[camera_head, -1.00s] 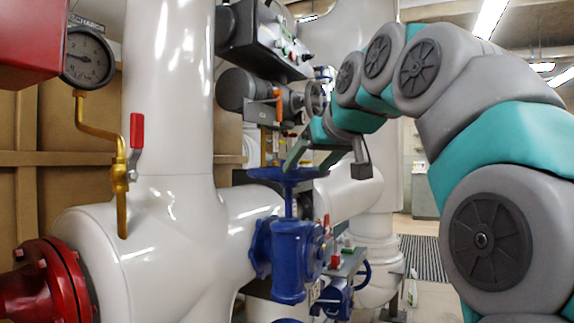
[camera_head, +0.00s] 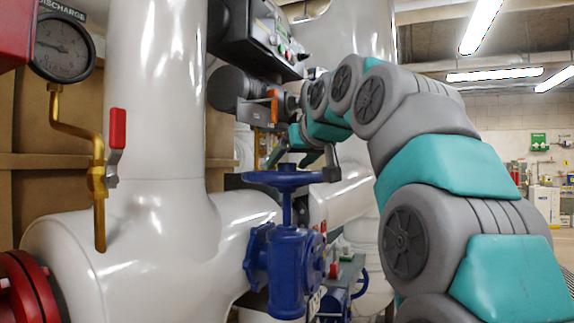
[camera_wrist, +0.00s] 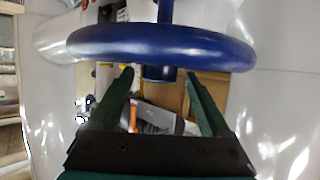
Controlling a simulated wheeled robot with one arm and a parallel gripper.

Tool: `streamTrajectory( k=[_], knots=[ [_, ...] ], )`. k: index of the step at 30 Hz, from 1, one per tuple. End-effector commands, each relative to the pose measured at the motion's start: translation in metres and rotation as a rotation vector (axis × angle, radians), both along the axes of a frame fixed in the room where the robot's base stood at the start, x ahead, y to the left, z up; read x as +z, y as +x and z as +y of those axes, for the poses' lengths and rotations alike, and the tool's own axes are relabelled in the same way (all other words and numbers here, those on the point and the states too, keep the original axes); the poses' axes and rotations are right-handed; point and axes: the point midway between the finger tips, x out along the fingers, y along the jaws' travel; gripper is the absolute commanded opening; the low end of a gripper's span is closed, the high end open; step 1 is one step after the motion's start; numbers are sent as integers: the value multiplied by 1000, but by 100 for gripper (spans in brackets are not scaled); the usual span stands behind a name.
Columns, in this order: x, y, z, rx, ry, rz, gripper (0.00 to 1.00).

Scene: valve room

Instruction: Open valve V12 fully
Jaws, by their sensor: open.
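A blue valve (camera_head: 286,262) with a flat blue handwheel (camera_head: 283,178) on an upright stem is on the white pipe at the centre of the head view. I cannot read a V12 tag on it. My gripper (camera_wrist: 158,78) is open and empty, its two dark green fingers apart. In the wrist view the handwheel rim (camera_wrist: 160,45) crosses just ahead of the fingertips. In the head view my gripper (camera_head: 302,158) is just above and behind the wheel, partly hidden by my wrist. I cannot tell whether it touches the rim.
A pressure gauge (camera_head: 62,47) and a red-handled lever (camera_head: 117,128) are at left. A control box (camera_head: 262,40) and a grey actuator (camera_head: 234,88) with an orange part hang above the wheel. A second blue valve (camera_head: 333,302) is lower. Open floor lies at far right.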

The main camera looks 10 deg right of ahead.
Motion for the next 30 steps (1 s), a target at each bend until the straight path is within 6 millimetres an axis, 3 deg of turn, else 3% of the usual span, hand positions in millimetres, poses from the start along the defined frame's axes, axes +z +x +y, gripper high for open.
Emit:
streamTrajectory(
  k=[4,12,30],
  knots=[
    [-4,13,2,0,0,-2,82],
    [-5,14,3,0,1,-3,80],
    [-6,14,3,0,0,-2,13]
  ],
)
